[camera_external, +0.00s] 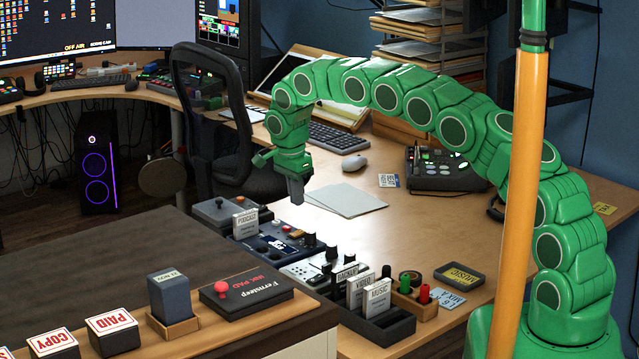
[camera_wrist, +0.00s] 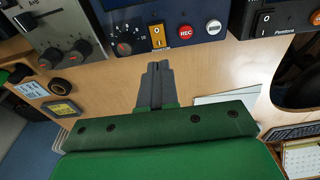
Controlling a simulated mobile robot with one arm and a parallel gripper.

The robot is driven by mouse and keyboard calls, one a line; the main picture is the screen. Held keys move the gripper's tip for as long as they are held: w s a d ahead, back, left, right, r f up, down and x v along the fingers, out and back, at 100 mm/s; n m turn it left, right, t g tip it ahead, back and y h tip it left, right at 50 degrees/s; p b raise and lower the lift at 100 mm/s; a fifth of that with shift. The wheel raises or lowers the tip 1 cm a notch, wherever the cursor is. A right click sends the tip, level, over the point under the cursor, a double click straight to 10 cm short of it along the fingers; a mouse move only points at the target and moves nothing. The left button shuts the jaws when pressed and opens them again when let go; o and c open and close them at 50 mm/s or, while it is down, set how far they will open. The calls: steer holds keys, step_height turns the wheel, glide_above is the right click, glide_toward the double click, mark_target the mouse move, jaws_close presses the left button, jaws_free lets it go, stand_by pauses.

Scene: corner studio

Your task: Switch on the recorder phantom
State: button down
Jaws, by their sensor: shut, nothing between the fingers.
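The navy recorder (camera_wrist: 185,22) spans the top middle of the wrist view. It has a dial, a yellow rocker switch (camera_wrist: 158,36) marked O and I, a red REC button and a white button. The small label below the switch seems to read Phantom, but is hard to make out. I cannot tell which way the rocker is tipped. In the external view the navy recorder (camera_external: 272,240) lies among other devices on the desk. My gripper (camera_wrist: 153,66) is shut and empty, pointing at the recorder and just short of the switch in the picture. In the external view my gripper (camera_external: 296,198) hangs above the devices.
A grey device with knobs (camera_wrist: 55,30) is left of the recorder and a Pentora device (camera_wrist: 285,20) is right. Card holders (camera_external: 375,300) stand near the front. Paper sheets (camera_external: 345,200) and a mouse (camera_external: 354,163) lie behind. Bare desk lies around the sheets.

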mark_target(301, 231)
steer(key=f, duration=0.7)
steer(key=shift+w+d+f, duration=0.1)
steer(key=shift+w+d, duration=0.2)
